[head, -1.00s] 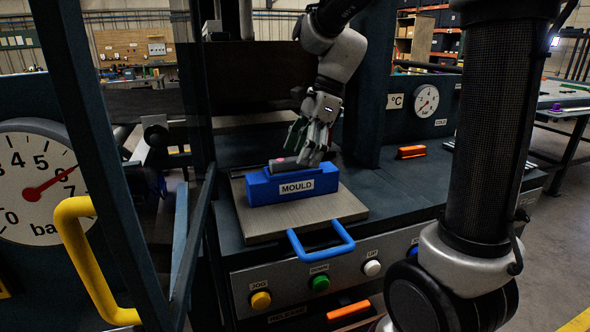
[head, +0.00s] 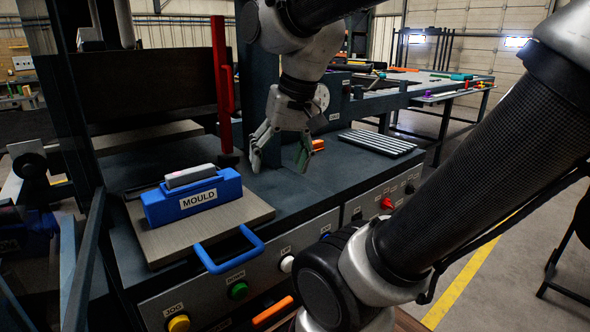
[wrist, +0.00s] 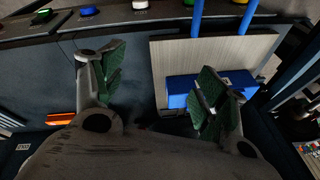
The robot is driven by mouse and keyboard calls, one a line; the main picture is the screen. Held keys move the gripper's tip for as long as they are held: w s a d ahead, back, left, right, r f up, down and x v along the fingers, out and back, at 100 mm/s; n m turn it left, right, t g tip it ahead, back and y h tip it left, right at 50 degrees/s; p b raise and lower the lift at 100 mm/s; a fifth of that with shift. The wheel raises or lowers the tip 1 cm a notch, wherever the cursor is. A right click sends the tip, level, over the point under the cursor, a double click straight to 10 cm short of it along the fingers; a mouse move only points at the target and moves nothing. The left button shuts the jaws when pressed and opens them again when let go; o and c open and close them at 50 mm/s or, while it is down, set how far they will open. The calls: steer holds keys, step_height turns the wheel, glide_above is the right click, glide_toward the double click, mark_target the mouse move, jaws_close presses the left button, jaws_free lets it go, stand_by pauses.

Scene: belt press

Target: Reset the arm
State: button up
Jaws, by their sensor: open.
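My gripper (head: 279,148) is open and empty in the head view, above the dark press bench to the right of the blue mould. Its green-padded fingers are spread apart in the wrist view (wrist: 155,95). The blue block labelled MOULD (head: 192,203) sits on a metal plate (head: 150,241) with a blue handle (head: 228,260). A grey bar (head: 190,176) lies in the top of the mould. In the wrist view, the mould (wrist: 183,90) is partly hidden behind the right finger.
A red upright lever (head: 221,90) stands behind the mould, left of my gripper. A ribbed grey rack (head: 377,143) and an orange item (head: 318,145) lie to the right. Push buttons, including a green one (head: 238,290), line the front panel. The bench between mould and rack is mostly clear.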

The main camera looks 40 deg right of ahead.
steer(key=s+n, duration=0.1)
steer(key=s+d+f+n, duration=0.1)
steer(key=s+d+f+n+t, duration=0.1)
steer(key=n, duration=0.1)
steer(key=shift+s+h, duration=0.15)
steer(key=shift+h, duration=0.25)
stand_by(0.9)
